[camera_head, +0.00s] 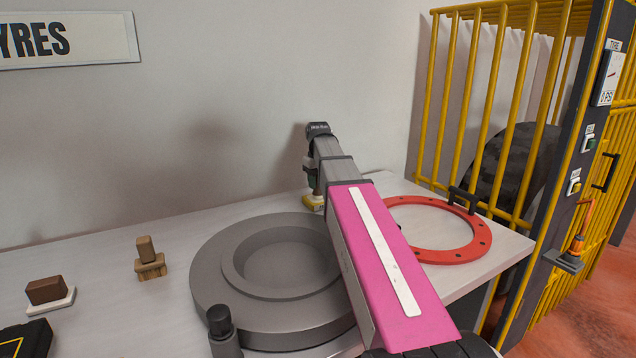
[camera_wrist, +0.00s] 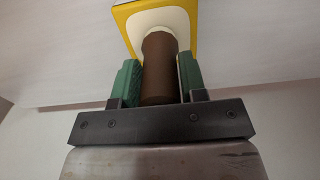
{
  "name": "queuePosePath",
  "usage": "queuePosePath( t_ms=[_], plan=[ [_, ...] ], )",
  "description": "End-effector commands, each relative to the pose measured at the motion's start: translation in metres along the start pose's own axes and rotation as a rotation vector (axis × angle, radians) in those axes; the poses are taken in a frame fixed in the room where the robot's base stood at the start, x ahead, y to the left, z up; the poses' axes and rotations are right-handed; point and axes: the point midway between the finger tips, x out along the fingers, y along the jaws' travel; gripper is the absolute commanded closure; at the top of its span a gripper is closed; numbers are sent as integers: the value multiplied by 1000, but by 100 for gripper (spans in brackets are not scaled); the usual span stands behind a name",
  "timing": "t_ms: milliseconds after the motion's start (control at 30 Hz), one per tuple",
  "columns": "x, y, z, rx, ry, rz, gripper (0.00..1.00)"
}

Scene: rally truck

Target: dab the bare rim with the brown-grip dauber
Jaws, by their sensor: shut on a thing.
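My gripper (camera_wrist: 160,85) is shut on the brown grip of the dauber (camera_wrist: 160,65), with a green finger on each side. The dauber's head is a pale pad with a yellow edge, pointing away from the gripper. In the head view the dauber's yellow base (camera_head: 313,203) shows low by the wall, behind the grey rim, with my gripper (camera_head: 311,183) above it, mostly hidden by my arm. I cannot tell whether the pad touches the counter. The bare grey rim (camera_head: 225,283) lies flat on the counter, its right side hidden by my pink arm.
A red ring with a black handle (camera_head: 460,253) lies right of my arm. A black knob (camera_head: 220,320) rises at the rim's front. A yellow cage (camera_head: 480,100) stands at right.

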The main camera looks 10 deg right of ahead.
Motion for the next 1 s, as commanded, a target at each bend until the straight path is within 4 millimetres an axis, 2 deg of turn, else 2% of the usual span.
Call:
queuePosePath(
  t_ms=[267, 1000],
  plan=[
    [-2, 0, 1, 0, -2, 0, 85],
    [-52, 0, 0, 0, -1, 0, 85]
  ],
)
